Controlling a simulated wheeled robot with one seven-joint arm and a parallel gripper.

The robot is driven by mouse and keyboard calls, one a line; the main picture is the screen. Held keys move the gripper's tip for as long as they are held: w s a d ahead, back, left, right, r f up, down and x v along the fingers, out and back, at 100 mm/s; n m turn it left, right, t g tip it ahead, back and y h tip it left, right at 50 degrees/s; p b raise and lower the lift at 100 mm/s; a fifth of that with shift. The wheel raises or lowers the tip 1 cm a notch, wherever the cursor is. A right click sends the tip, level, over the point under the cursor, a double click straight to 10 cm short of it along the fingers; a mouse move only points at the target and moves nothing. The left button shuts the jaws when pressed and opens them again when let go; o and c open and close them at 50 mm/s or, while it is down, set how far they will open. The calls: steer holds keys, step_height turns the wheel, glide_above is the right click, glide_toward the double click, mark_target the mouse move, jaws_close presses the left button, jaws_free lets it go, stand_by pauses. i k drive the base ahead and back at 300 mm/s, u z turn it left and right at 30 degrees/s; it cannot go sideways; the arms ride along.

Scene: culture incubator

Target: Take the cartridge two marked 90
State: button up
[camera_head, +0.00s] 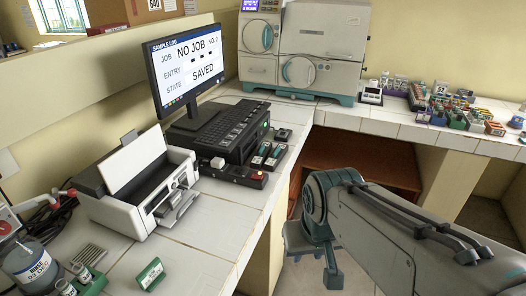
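Small dark cartridge-like blocks with green and pale labels (262,154) sit side by side on the counter, just right of the black keyboard unit. A green block with a white label (151,273) stands alone at the front of the left counter. The markings on these are too small to read, so I cannot tell which is marked 90. My arm comes in from the right, and what seems to be my gripper (318,262) hangs over the gap between the counters, apart from all the blocks. I cannot make out its fingers clearly.
A monitor (190,65) reads "NO JOB" and "SAVED", behind the keyboard unit (222,130). A white printer-like device (138,185) stands front left, near a bottle (35,268). The incubator (300,50) is at the back. Several small coloured items (455,105) crowd the right counter.

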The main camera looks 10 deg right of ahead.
mark_target(261, 156)
steer(key=z, duration=0.45)
steer(key=k, duration=1.1)
steer(key=z, duration=0.95)
steer(key=i, duration=1.95)
steer(key=u, duration=0.55)
steer(key=i, duration=1.25)
steer(key=u, duration=1.75)
steer(key=i, duration=0.75)
steer(key=u, duration=0.55)
